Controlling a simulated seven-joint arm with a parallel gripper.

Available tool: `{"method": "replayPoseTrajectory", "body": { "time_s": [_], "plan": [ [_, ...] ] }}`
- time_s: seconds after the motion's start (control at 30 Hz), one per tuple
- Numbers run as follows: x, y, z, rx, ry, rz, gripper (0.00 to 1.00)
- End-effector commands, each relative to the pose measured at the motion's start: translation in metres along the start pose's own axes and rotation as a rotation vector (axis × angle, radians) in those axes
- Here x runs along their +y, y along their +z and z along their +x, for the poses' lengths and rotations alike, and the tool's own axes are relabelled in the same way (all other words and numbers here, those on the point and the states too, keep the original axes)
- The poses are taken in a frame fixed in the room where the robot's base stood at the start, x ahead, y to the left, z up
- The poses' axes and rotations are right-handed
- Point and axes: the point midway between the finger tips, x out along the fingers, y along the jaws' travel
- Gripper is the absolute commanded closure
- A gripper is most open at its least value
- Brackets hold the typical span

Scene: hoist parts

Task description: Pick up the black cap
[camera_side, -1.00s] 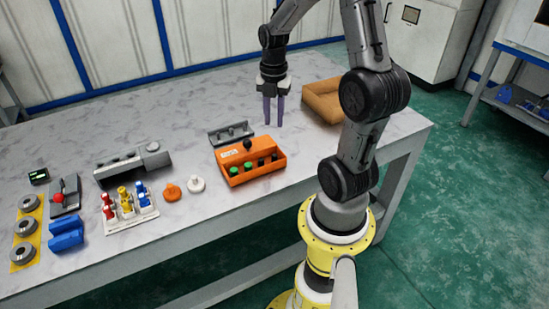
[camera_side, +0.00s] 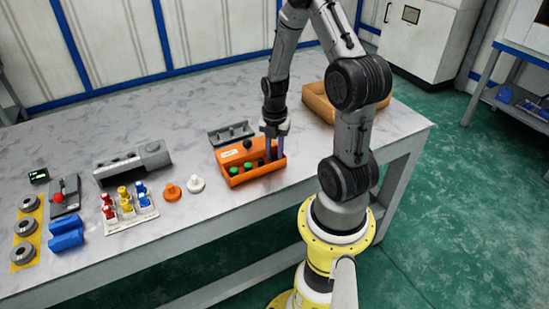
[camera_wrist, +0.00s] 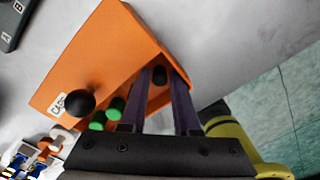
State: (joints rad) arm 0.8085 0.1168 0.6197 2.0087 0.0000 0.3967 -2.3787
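The orange caps box (camera_side: 250,174) stands on the table; it also shows in the wrist view (camera_wrist: 95,55). In the wrist view a black cap (camera_wrist: 159,75) sits at the box's right end. My gripper (camera_side: 274,155) has come down over that end, with its purple fingers pointing into the box. In the wrist view my gripper (camera_wrist: 161,80) is open, one finger on each side of the black cap. I cannot tell whether a finger touches it. Two green caps (camera_wrist: 106,113) sit left of the fingers. Part of the box's row is hidden behind the left finger.
A black ball knob (camera_wrist: 80,103) stands up on the box's labelled side. A grey holder (camera_side: 230,133) lies behind the box. A white cap (camera_side: 195,183) and an orange cap (camera_side: 171,192) are to the left. A brown tray (camera_side: 320,104) stands behind right.

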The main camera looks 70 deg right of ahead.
Motion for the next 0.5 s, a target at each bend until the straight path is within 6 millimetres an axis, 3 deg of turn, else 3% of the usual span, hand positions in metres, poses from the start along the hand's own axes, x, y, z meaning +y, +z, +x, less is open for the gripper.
{"method": "replayPoseTrajectory", "body": {
  "time_s": [0.3, 0.47, 0.5],
  "plan": [
    [0.0002, 0.0, 0.0061, -0.001, 0.0, -0.001, 0.7],
    [0.0002, 0.0, 0.0059, 0.0, 0.0, -0.001, 0.99],
    [0.0002, 0.0, 0.0059, 0.0, 0.0, -0.001, 1.0]
  ]
}}
